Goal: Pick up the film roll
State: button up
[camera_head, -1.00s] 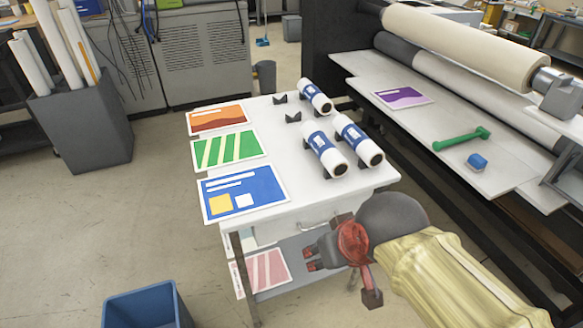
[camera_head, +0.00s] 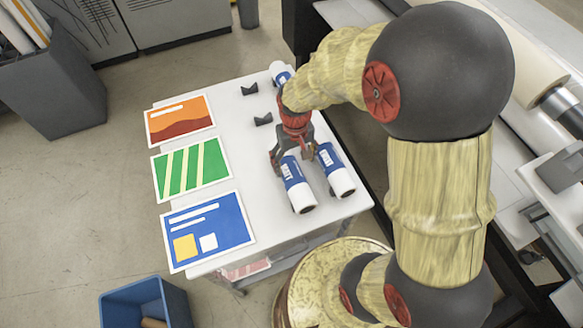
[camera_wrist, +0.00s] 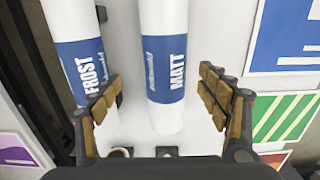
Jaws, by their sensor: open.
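Several white film rolls with blue bands are on the white table (camera_head: 235,110). The roll marked MATT (camera_wrist: 165,68) is the left of the two front rolls in the head view (camera_head: 297,186). The roll marked FROST (camera_wrist: 82,62) lies beside it, to the right in the head view (camera_head: 336,172). A third roll (camera_head: 280,70) lies farther back, partly hidden by my arm. My gripper (camera_head: 292,158) is open above the back end of the MATT roll. In the wrist view its fingers (camera_wrist: 161,84) are on either side of that roll, the left one close to the FROST roll.
Two empty dark cradles (camera_head: 256,104) stand behind the rolls. Orange (camera_head: 180,120), green (camera_head: 190,168) and blue (camera_head: 208,230) prints lie along the table's left. A blue bin (camera_head: 146,303) stands on the floor in front. The laminator (camera_head: 525,70) is to the right.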

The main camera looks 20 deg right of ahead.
aim_at(291, 169)
notch_tip(291, 169, down, 3)
jog(key=shift+r, duration=0.1)
jog(key=f, duration=0.5)
jog(key=shift+w+a+b, duration=0.2)
jog(key=shift+a+b, duration=0.15)
jog(key=shift+a, duration=0.05)
jog(key=shift+r, duration=0.1)
jog(key=c, duration=0.3)
jog(key=c, duration=1.4)
